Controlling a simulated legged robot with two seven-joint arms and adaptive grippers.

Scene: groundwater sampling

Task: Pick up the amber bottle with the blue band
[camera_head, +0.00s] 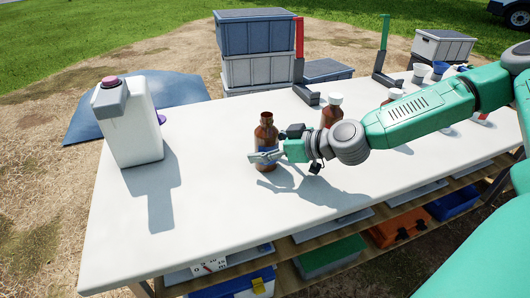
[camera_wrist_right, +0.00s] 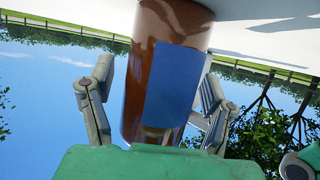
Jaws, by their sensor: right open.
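The amber bottle with the blue band (camera_head: 266,135) stands upright and uncapped on the white table (camera_head: 220,215). My right gripper (camera_head: 262,156) is at its lower half, coming from the right. In the right wrist view the brown bottle wall (camera_wrist_right: 141,60) and its blue band (camera_wrist_right: 174,85) fill the middle, between the two open fingers of the gripper (camera_wrist_right: 155,110). One finger is on each side of the bottle; I cannot tell whether either touches it. My left gripper is not in view.
A white-capped amber bottle (camera_head: 331,112) stands behind my right wrist. A large white jug (camera_head: 128,125) stands at the left. Red (camera_head: 299,38) and green (camera_head: 384,34) uprights stand at the back edge. The table's front left is clear.

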